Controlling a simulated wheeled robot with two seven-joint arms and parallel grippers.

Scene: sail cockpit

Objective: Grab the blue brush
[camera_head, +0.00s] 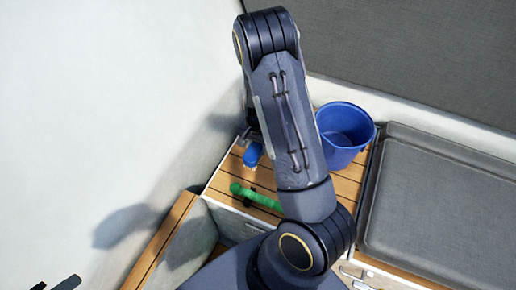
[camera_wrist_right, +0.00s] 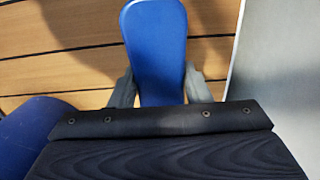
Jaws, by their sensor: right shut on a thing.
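The blue brush (camera_head: 252,155) is at the left end of the wooden slatted top in the head view, partly hidden by my right arm. In the right wrist view the blue brush (camera_wrist_right: 156,45) lies between the two grey fingers of my right gripper (camera_wrist_right: 158,88). The fingers are shut on it from both sides. In the head view the right gripper (camera_head: 246,137) is mostly hidden behind my arm. Dark finger-like parts show at the bottom left corner of the head view; I cannot tell their state.
A blue bucket (camera_head: 345,135) stands right of my arm on the slatted top (camera_head: 232,172). A green object (camera_head: 257,197) lies nearer the front edge. A grey cushion (camera_head: 440,200) fills the right side. A white wall (camera_head: 90,110) rises at the left.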

